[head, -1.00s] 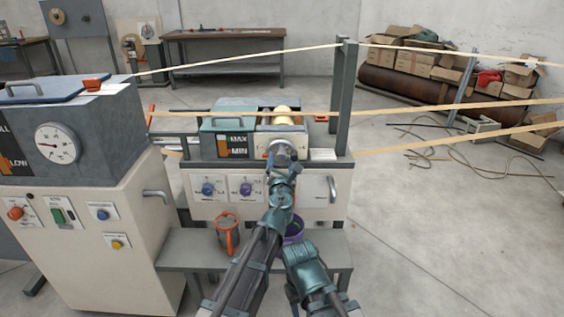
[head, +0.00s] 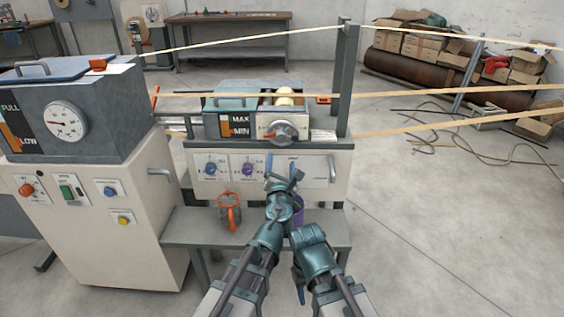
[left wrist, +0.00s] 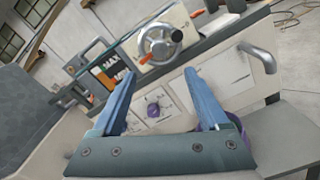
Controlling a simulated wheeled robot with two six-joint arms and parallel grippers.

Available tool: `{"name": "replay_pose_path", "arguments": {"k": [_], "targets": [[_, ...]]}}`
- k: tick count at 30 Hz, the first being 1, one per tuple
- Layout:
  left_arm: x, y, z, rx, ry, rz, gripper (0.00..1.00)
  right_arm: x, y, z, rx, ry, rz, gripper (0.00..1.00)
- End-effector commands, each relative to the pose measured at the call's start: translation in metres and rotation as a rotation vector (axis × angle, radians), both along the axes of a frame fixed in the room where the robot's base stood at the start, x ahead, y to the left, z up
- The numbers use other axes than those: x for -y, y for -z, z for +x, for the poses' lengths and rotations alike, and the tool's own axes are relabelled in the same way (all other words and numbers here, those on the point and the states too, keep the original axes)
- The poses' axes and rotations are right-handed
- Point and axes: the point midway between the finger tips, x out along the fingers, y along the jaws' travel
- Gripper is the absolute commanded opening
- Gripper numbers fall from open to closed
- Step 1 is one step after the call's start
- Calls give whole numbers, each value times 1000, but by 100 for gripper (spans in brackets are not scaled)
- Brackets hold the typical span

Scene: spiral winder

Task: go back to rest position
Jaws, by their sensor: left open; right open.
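My left gripper (head: 282,168) is open in front of the winder's white front panel (head: 325,168), below the silver-and-grey knob (head: 283,132). In the left wrist view its two blue fingers (left wrist: 160,80) are spread with nothing between them. The knob (left wrist: 162,42) is beyond the fingertips, apart from them. My right gripper (head: 299,285) is lower, near the front edge of the grey bench, mostly hidden by its own wrist; no object shows in it.
A purple container (head: 298,205) stands behind my arms, partly hidden. A cabinet with a gauge (head: 66,122) stands at left. Tan strips (head: 440,92) cross behind.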

Motion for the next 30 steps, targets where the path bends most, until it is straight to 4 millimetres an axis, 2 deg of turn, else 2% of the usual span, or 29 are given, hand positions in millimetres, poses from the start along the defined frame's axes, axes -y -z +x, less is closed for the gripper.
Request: {"name": "replay_pose_path", "arguments": {"k": [7,11,14,17,18,21,25,30], "targets": [[-3,0,0,-2,-7,-15,78,0,0,0,0,0,0,50],[-32,9,-1,-26,-100,-221,78,0,0,0,0,0,0,50],[-79,28,-9,-51,-267,-574,78,0,0,0,0,0,0,50],[-127,61,-27,-56,-492,-1001,78,0,0,0,0,0,0,50],[-143,76,-36,-49,-589,-1168,78,0,0,0,0,0,0,50],[-172,115,-65,-8,-852,-1563,78,0,0,0,0,0,0,50],[-187,161,-109,94,-1221,-1993,78,0,0,0,0,0,0,50],[-180,195,-153,245,-1616,-2303,78,0,0,0,0,0,0,50]]}}
